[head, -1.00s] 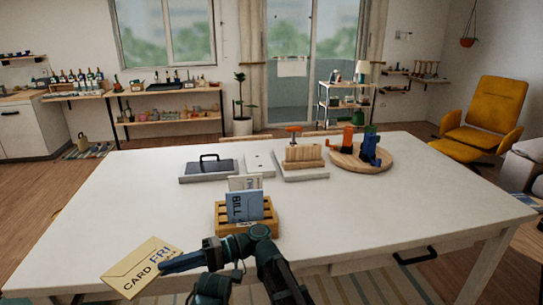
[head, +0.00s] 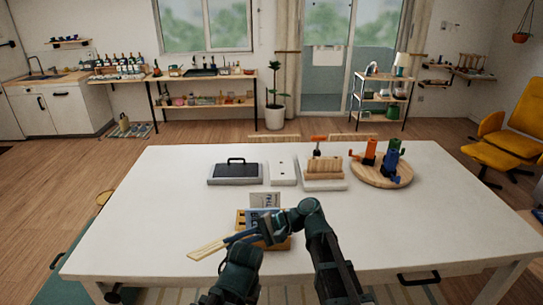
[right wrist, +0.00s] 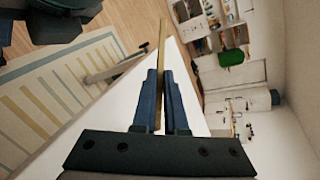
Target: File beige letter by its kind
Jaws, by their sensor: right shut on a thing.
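My right gripper (head: 235,240) is shut on the beige letter (head: 206,248), which lies nearly edge-on to the head view, left of and in front of the rack. In the right wrist view the letter (right wrist: 161,50) is a thin strip between the blue fingers (right wrist: 160,95). Its print cannot be read now. The wooden letter rack (head: 284,243) stands on the table, partly hidden by my right arm. It holds a blue letter (head: 255,217) and a whitish letter (head: 265,199) behind it.
The white table (head: 150,210) is clear on its left and right. Behind the rack are a dark tray with a handle (head: 235,173), a white plate (head: 282,173), a wooden block holder (head: 324,168) and a round board (head: 370,179) with orange and blue items.

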